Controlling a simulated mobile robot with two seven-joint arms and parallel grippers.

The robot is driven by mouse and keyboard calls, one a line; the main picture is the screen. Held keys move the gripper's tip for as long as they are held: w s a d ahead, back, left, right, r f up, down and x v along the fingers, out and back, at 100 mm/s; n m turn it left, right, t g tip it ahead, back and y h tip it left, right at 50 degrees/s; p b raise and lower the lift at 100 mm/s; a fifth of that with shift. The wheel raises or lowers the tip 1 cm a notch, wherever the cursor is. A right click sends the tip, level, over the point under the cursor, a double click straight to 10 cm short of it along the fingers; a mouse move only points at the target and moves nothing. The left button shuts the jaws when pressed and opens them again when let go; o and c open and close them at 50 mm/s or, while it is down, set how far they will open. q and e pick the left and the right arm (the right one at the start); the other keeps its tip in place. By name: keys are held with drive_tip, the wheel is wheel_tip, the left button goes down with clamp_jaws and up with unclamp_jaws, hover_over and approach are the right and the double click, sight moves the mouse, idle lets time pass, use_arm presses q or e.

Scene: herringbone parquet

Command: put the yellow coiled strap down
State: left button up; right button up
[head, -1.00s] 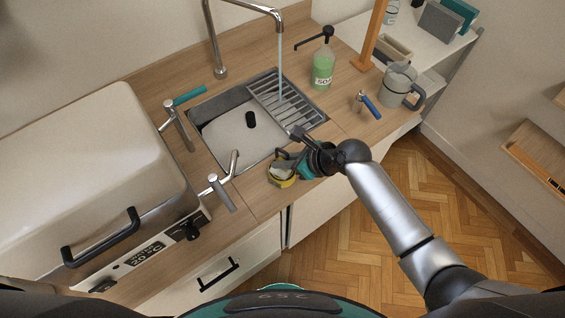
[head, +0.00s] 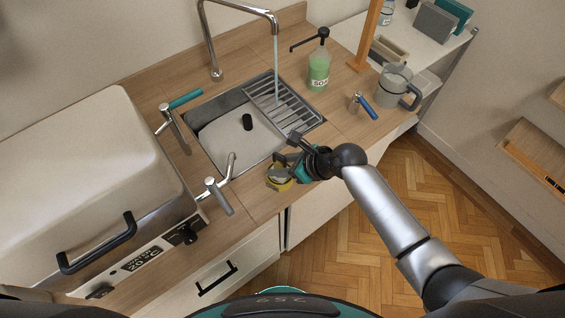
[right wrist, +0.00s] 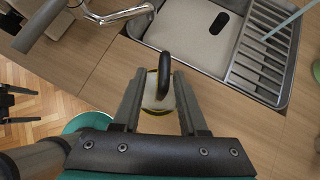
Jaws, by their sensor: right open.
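The yellow coiled strap (head: 280,185) rests on the wooden counter near its front edge, just in front of the sink. In the right wrist view the strap (right wrist: 158,108) lies between the two fingers, with a dark loop standing up from it. My right gripper (head: 285,152) is open over and around the strap. In the right wrist view the gripper's fingers (right wrist: 160,74) are apart, one on each side, and I cannot tell whether either touches it. The gripper hides part of the strap. My left gripper is not in view.
The sink (head: 235,140) with running tap (head: 275,50) lies behind. Two lever fittings (head: 216,192) stand to the left, beside a large white appliance (head: 90,180). A soap bottle (head: 319,70), a blue-handled item (head: 364,105) and a grey jug (head: 394,86) stand to the right.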

drive_tip(key=shift+r, duration=0.2)
drive_tip(key=p+v, duration=0.2)
drive_tip(key=v, duration=1)
drive_tip(key=s+d+f+n+h, duration=0.2)
drive_tip(key=s+d+f+n, duration=0.1)
drive_tip(key=f, duration=0.5)
drive_tip(key=s+d+f+n+h, duration=0.2)
drive_tip(key=s+d+f+n, duration=0.15)
drive_tip(key=f, duration=0.35)
drive_tip(key=s+d+f+n+h, duration=0.2)
drive_tip(key=d+f+n, duration=0.15)
drive_tip(key=f, duration=0.45)
drive_tip(key=s+f+n+g, duration=0.1)
drive_tip(key=s+f+n, duration=0.2)
drive_tip(key=s+n, duration=0.2)
drive_tip(key=s+d+f+n+g+h, duration=0.1)
drive_tip(key=s+f+n, duration=0.3)
drive_tip(key=s, duration=0.7)
drive_tip(key=s+f+n+g, duration=0.1)
drive_tip(key=s+f+n, duration=0.3)
drive_tip(key=s+n, duration=0.3)
drive_tip(key=shift+s+d+n+g+h, duration=0.3)
drive_tip(key=shift+s+n+h, duration=0.1)
drive_tip(key=shift+s, duration=0.05)
drive_tip(key=shift+f, duration=0.1)
